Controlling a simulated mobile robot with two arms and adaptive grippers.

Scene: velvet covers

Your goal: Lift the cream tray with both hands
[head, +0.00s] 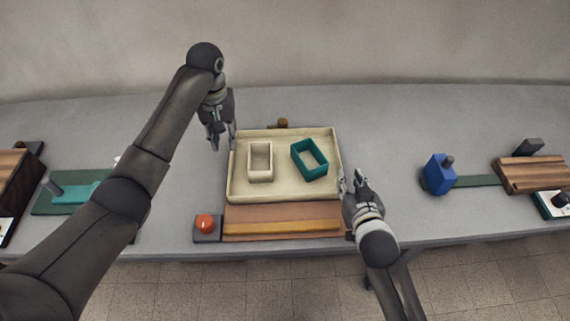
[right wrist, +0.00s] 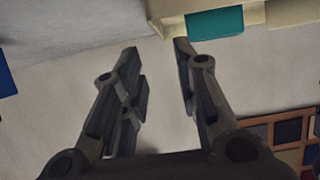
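The cream tray (head: 285,194) lies on the grey table with a small cream open box (head: 260,175) and a teal open box (head: 319,172) in it. My left gripper (head: 222,145) is at the tray's left edge near its upper left corner; whether it touches the rim is unclear. My right gripper (head: 352,181) is beside the tray's right edge, its fingers apart. In the right wrist view the fingers of my right gripper (right wrist: 157,60) are spread with only table between them. The tray's rim (right wrist: 162,8) shows above the fingertips there, apart from them.
A wooden board (head: 280,212) lies along the tray's front side, with a red button (head: 205,224) on a dark base to its left. A blue block (head: 437,176) stands to the right. A brown knob (head: 283,123) sits behind the tray. Table is bare behind.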

